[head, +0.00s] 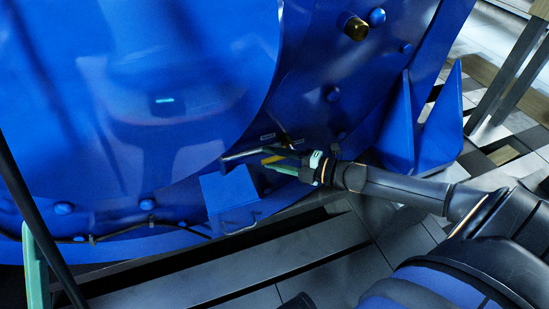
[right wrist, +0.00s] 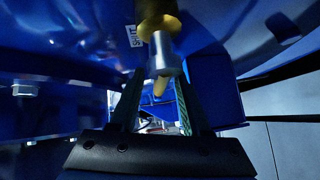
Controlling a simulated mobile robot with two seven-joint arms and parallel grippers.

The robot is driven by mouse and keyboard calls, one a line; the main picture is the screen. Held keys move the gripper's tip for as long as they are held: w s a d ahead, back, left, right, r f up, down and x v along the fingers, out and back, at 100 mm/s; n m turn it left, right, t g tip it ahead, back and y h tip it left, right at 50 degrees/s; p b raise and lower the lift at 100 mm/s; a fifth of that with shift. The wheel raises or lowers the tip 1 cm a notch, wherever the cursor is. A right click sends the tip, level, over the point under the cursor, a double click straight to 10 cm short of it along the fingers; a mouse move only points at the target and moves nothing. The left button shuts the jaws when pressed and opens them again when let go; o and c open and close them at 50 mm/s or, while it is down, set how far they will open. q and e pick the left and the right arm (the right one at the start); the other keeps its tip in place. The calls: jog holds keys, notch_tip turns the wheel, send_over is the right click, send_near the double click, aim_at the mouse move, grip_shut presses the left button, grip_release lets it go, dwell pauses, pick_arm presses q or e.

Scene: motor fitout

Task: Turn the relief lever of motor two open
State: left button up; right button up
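The motor (head: 150,75) is a large blue casing that fills the left and middle of the head view. Low on it is a relief fitting with a thin silver bar (head: 240,153) and a short yellow piece. In the right wrist view the fitting shows as a brass body, a grey metal sleeve (right wrist: 165,60) and a yellow tip (right wrist: 160,87). My right gripper (head: 280,161) is at the fitting, its green-padded fingers apart on either side of the yellow piece. Contact cannot be told. My left gripper is not seen.
A label reading SHUT (right wrist: 133,35) sits upside down beside the fitting. A blue plate (head: 230,197) juts out below it. A blue triangular bracket (head: 440,125) stands to the right. A brass plug (head: 356,28) sits higher up. A dark cable runs along the motor's lower edge.

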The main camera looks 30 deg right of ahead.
grip_shut()
dwell(1.2)
